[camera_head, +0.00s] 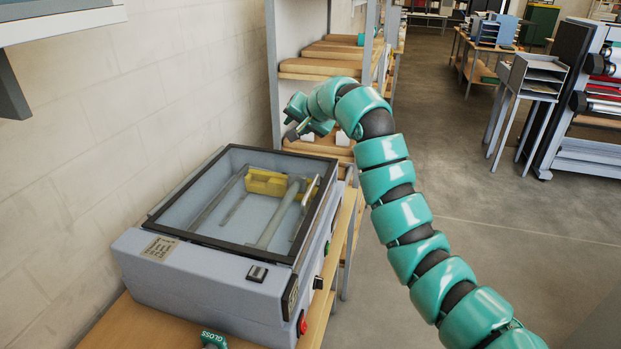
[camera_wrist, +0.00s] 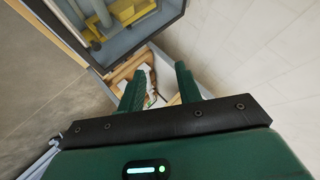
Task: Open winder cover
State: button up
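The winder is a pale grey box (camera_head: 190,283) on a wooden bench in the head view. Its cover, a clear pane in a dark frame (camera_head: 206,240), lies flat and closed over the box. A small dark latch or handle (camera_head: 257,273) sits at the front edge. Through the pane I see a yellow part (camera_head: 268,183) and grey rods. My gripper (camera_head: 294,128) is beyond the far right corner of the box, apart from it. In the wrist view, my gripper (camera_wrist: 158,88) has its two green fingers apart with nothing between them; a corner of the winder (camera_wrist: 140,35) shows above them.
A shelf rack with wooden boards (camera_head: 325,67) stands behind the winder. A wall runs along the left, with a grey panel (camera_head: 60,20) overhanging at upper left. A red knob (camera_head: 302,322) is on the winder's right side.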

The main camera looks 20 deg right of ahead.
jog(key=s+d+f+g+h+p, duration=0.1)
jog(key=s+g+h, duration=0.15)
jog(key=s, duration=0.25)
jog(key=s+f+g+h+p, duration=0.1)
jog(key=s+g, duration=0.2)
jog(key=s, duration=0.2)
jog(key=p, duration=0.2)
send_near(310, 190)
jog(key=shift+x, duration=1.2)
jog(key=shift+p+x, duration=1.45)
jog(key=shift+x, duration=1.35)
grip_shut()
